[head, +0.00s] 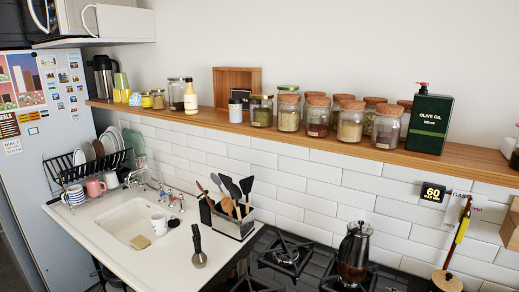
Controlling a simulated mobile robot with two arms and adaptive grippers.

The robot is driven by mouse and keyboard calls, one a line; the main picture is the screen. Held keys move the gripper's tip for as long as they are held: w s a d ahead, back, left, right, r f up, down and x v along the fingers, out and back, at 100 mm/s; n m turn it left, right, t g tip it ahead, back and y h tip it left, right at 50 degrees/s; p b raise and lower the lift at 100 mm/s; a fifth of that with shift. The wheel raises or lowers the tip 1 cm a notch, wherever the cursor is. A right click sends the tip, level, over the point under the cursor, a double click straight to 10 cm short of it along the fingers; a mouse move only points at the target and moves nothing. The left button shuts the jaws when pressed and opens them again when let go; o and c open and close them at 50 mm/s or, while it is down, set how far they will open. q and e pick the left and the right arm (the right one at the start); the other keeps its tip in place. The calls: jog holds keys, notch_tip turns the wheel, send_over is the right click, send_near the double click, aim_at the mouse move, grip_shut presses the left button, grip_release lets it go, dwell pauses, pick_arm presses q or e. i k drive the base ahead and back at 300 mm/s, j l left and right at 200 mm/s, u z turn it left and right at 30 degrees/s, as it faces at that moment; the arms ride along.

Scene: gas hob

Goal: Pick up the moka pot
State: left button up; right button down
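The moka pot (354,252) stands upright on the gas hob (310,265) at the lower right of the head view. It is dark and shiny, with a lid knob on top and a spout. Its lower edge is close to the bottom of the picture. Neither of my grippers can be made out in this view, and nothing is seen touching the pot.
A utensil holder (236,222) stands left of the hob. A wooden-lidded pot (446,282) stands to the right. The sink (130,220) and dish rack (88,175) are at left. A shelf (200,117) with several jars runs above the tiled wall.

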aim_at(349, 274)
jog(key=z, duration=0.75)
